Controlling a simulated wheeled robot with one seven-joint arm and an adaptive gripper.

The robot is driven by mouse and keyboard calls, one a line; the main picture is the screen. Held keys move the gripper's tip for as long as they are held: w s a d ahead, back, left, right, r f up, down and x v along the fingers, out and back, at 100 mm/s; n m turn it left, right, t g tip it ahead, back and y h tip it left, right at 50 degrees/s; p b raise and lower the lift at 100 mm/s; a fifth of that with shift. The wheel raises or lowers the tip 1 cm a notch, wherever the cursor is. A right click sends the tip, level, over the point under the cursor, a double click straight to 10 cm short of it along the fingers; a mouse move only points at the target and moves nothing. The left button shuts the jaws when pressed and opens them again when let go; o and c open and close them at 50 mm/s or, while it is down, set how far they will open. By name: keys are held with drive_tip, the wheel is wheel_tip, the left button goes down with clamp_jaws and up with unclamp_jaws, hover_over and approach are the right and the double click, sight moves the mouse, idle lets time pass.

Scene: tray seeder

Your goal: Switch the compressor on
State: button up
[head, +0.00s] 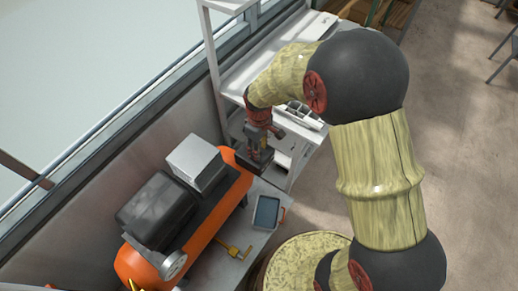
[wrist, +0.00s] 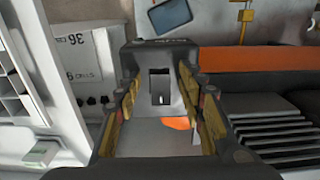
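The compressor, with an orange tank (head: 207,232), a black motor (head: 155,208) and a light grey box (head: 194,160) on top, stands at the left in the head view. Its orange tank (wrist: 260,83) and black fins (wrist: 275,130) show at the right in the wrist view. A grey housing (wrist: 150,55) with a dark rectangular recess (wrist: 161,82) shows between my fingers; a small pale part sits in the recess. My gripper (head: 260,155) is at the tank's far end, and in the wrist view my gripper (wrist: 162,100) is open with nothing held. Contact cannot be told.
A white shelf unit (head: 232,85) stands beyond my gripper. A blue tray (head: 267,212) and a yellow fitting (head: 236,250) are on the grey bench right of the compressor. A white box marked "36 CELLS" (wrist: 85,65) is at the left in the wrist view.

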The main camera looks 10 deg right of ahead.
drive_tip(key=c, duration=0.3)
clamp_jaws()
idle(0.3)
